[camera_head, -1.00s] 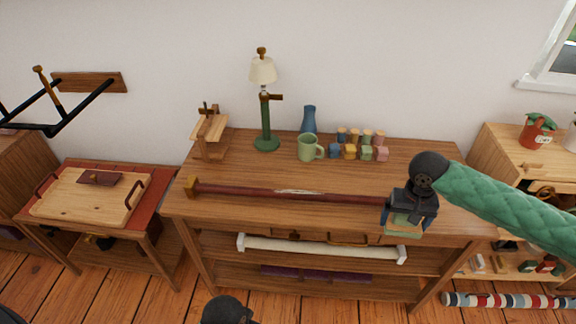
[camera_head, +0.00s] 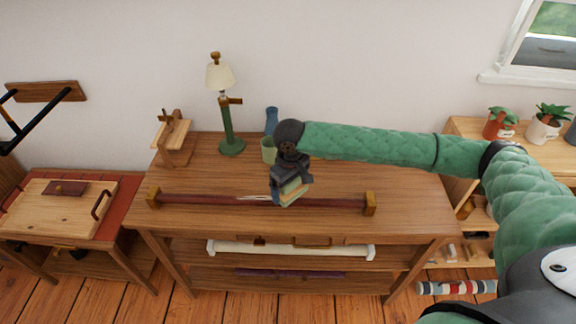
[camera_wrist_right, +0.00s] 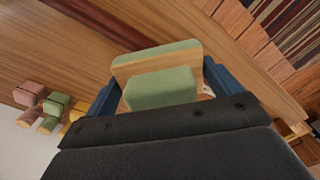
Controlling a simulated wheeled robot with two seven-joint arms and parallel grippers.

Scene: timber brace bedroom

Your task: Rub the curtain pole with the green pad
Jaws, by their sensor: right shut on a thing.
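The curtain pole (camera_head: 205,200) is a dark red rod with brass end blocks, lying across the front of the wooden bench top. A pale patch (camera_head: 258,198) shows near its middle. My right gripper (camera_head: 288,188) is shut on the green pad (camera_head: 293,192), a green-faced block with a wooden layer, just right of the pale patch. In the right wrist view the pad (camera_wrist_right: 162,88) sits between the blue fingers, and the pole (camera_wrist_right: 100,18) runs behind it. The pad is over the pole; whether it touches is hidden. My left gripper is out of view.
A green lamp (camera_head: 228,130), a small wooden stand (camera_head: 172,138), a green mug (camera_head: 268,150) and a blue vase (camera_head: 271,120) stand behind the pole. My right arm hides the small blocks there. A white roll (camera_head: 290,249) lies on the shelf below.

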